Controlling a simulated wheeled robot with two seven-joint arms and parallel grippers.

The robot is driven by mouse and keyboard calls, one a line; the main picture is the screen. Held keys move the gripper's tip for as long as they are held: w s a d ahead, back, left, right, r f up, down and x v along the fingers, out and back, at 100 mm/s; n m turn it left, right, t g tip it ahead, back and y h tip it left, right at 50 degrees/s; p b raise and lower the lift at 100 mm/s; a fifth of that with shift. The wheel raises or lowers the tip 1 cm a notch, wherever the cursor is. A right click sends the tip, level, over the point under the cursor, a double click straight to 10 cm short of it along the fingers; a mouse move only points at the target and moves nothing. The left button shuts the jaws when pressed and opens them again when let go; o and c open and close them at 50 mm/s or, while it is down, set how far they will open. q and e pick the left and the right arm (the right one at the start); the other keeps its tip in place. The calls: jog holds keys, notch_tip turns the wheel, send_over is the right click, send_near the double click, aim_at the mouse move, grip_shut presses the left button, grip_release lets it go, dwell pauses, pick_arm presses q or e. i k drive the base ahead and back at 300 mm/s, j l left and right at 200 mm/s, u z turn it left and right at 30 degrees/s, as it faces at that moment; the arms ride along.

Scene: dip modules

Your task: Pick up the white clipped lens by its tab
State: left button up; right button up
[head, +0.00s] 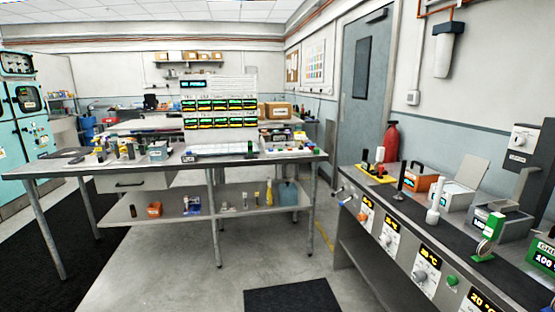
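I cannot make out the white clipped lens for certain from here. A white upright piece (436,200) with a wider foot stands on the right bench (405,197); it is too small to tell whether it is a lens or has a tab. A green stand (485,245) with a pale round part stands farther right on the same bench. Many small items on the left table (110,173) are too small to tell apart. Neither of my grippers is in view.
Open boxes and an orange case (421,178) line the right bench. A red extinguisher (391,142) stands behind it. The left table has a lower shelf (180,208) with bottles. Grey floor lies open between the benches, with a dark mat (292,297) in front.

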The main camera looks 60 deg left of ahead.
aim_at(380, 156)
jog(key=u, duration=1.1)
jog(key=z, duration=0.85)
jog(key=i+j+z, duration=0.15)
jog(key=j+z, duration=0.3)
jog(key=j, duration=0.15)
jog(key=j+z, duration=0.5)
jog(key=j, duration=0.15)
jog(key=j+z, duration=0.45)
jog(key=j, duration=0.25)
